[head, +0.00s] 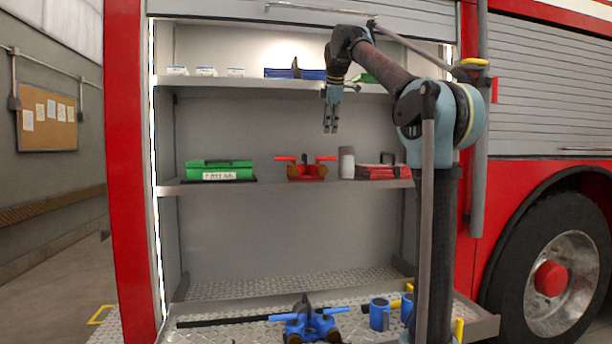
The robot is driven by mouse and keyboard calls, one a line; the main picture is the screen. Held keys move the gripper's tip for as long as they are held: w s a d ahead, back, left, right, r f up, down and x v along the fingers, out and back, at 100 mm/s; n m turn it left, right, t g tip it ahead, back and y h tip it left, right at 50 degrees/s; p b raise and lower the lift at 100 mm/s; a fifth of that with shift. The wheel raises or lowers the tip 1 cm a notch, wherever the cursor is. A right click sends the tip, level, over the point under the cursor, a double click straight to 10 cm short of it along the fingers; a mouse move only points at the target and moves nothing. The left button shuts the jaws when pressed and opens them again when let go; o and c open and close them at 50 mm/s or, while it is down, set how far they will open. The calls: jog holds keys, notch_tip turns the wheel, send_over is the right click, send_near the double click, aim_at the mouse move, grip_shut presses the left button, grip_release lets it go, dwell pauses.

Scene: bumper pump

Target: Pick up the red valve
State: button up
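The red valve (307,171) sits on the middle shelf (265,183) of the open truck compartment, near the shelf's centre. It has red handles to both sides and brownish round ports in front. My gripper (331,131) points down in front of the compartment, above and slightly right of the valve in the picture. It is apart from the valve, and nothing shows between its fingers. The fingers look close together from this angle, so I cannot tell whether they are open or shut.
A green case (221,170) stands left of the valve. A grey cylinder (346,162) and a red case (382,171) stand close on its right. The upper shelf (215,81) holds a blue case (290,73). A blue valve (309,322) lies on the bottom tray.

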notch_tip(320, 180, up, 3)
jog(key=w+a+n, duration=0.2)
jog(key=a, duration=0.1)
jog(key=x, duration=1.2)
jog(key=shift+w+d, duration=0.15)
jog(key=shift+d+x, duration=0.2)
jog(key=shift+x, duration=2.4)
grip_shut()
